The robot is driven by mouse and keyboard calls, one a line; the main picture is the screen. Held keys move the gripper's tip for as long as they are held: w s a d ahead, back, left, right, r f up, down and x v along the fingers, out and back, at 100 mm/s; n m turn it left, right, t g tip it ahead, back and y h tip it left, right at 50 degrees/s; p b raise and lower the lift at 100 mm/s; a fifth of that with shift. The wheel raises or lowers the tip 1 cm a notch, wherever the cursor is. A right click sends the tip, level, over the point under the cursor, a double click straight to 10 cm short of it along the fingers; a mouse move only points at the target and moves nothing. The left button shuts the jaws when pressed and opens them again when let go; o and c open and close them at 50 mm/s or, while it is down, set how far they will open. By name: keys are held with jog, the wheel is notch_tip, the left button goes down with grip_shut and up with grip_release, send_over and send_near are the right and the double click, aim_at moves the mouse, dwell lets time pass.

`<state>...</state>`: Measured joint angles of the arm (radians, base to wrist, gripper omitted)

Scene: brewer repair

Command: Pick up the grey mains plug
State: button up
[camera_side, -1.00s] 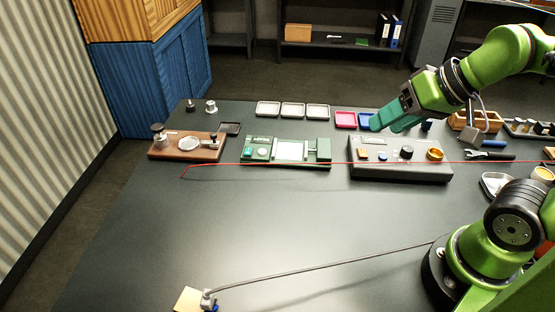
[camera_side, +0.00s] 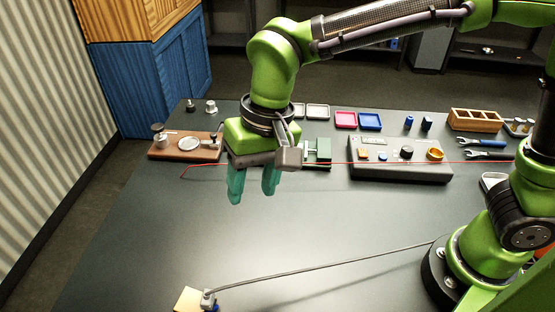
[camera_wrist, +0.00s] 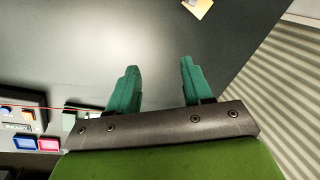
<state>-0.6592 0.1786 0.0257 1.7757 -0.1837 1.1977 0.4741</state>
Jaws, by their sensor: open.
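The grey mains plug (camera_side: 207,299) sits at the table's near-left edge in the side view, with a grey cable (camera_side: 320,267) running right from it towards my base. It lies beside or on a pale tan block (camera_side: 187,300), with a bit of blue under it. My gripper (camera_side: 252,198) hangs over the middle-left of the table with teal fingers pointing down. It is open and empty, well behind the plug and above the table. In the wrist view the open fingers (camera_wrist: 158,68) show, and the tan block (camera_wrist: 198,8) is cut by the top edge; the plug itself is not clear there.
A thin red wire (camera_side: 320,163) crosses the table. The table's front middle (camera_side: 250,240) is clear except for the cable.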

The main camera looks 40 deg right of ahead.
aim_at(207, 296)
jog(key=s+a+f+m+g+h, duration=0.1)
jog(key=a+f+m+g, duration=0.15)
jog(key=a+m, duration=0.7)
jog(key=a+f+n, duration=0.1)
jog(key=f, duration=0.2)
jog(key=a+f, duration=0.1)
jog(key=f, duration=0.3)
jog(key=s+a+f+n+t, duration=0.1)
jog(key=f, duration=0.3)
jog(key=shift+a+n, duration=0.35)
jog(key=shift+s+d+f, duration=0.1)
jog(key=shift+d+f, duration=0.05)
jog(key=shift+f, duration=2.5)
grip_shut()
jog(key=shift+r, duration=0.15)
